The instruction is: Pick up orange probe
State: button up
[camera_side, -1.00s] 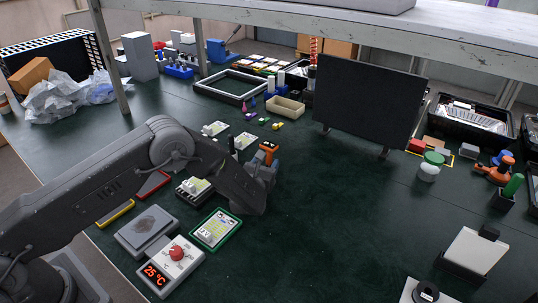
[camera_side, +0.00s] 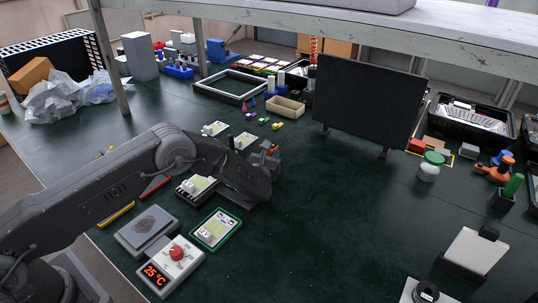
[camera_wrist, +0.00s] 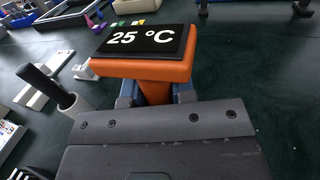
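The orange probe (camera_wrist: 150,68) stands in the middle of the wrist view. Its black display on top reads 25 °C, and a narrower orange stem runs down below it. In the side view its small orange head (camera_side: 270,147) shows just above my gripper (camera_side: 268,165). In the wrist view the blue-grey fingers of my gripper (camera_wrist: 157,95) lie on either side of the stem, close to it. Whether both fingers press on the stem is not clear. The lower end of the probe is hidden behind my gripper.
A dark rod (camera_wrist: 45,85) in a grey holder stands to the left in the wrist view. Small boards (camera_side: 216,230) and a box with a red knob and 25 °C display (camera_side: 169,265) lie nearer. A black panel (camera_side: 369,103) stands behind right.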

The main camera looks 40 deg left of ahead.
grip_shut()
jog(key=shift+r, duration=5.05)
